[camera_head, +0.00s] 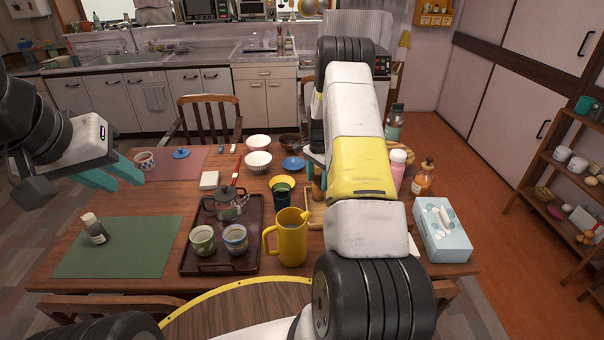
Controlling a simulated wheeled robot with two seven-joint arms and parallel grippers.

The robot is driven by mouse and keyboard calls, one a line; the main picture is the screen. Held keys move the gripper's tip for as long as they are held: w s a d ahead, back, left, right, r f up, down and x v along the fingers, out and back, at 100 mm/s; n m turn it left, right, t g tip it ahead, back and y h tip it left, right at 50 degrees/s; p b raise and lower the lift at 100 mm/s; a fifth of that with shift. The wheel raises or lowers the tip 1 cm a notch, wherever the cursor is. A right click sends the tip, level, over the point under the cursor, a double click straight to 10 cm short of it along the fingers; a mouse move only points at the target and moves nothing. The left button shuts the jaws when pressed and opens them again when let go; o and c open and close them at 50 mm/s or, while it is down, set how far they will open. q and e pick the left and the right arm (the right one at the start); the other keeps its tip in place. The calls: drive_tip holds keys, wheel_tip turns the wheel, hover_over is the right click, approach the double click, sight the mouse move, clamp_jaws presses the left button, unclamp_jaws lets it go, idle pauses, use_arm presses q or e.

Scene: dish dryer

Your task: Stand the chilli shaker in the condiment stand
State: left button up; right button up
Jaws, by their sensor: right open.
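My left gripper (127,183) is open and empty above the table's left side. My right gripper (316,160) is mostly hidden behind my own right arm. Only a bit of teal finger shows, near the wooden tray; what lies between its fingers is hidden.
A dark tray (190,266) holds a teapot and two cups. A yellow pitcher (291,238) stands right of it. Bowls (258,160) are at the back. A tissue box (443,232), orange bottle (424,180) and pink bottle (397,168) stand at the right.

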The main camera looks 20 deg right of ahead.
wheel_tip(320, 180, up, 8)
drive_tip(key=shift+f, duration=0.25)
drive_tip(key=s+a+r+n+t+y, duration=0.1)
drive_tip(key=s+a+r+n+t, duration=0.15)
drive_tip(key=s+a+r, duration=0.65)
drive_tip(key=s+r+n+t, duration=0.15)
drive_tip(key=r+n, duration=0.25)
drive_tip(key=r, duration=1)
drive_tip(key=s+a+r+n, duration=0.2)
drive_tip(key=s+a, duration=0.1)
drive_tip(key=s, duration=0.5)
drive_tip(key=s+a+r+n+t, duration=0.1)
drive_tip(key=s+a+r+n, duration=0.1)
drive_tip(key=s, duration=0.6)
drive_tip(key=s+a+r+n+t+y, duration=0.1)
drive_tip(key=s+a+r+n, duration=0.1)
drive_tip(key=s, duration=0.6)
drive_tip(key=shift+a+r+n, duration=0.2)
drive_tip(key=shift+a+n, duration=0.65)
drive_tip(key=shift+a, duration=0.1)
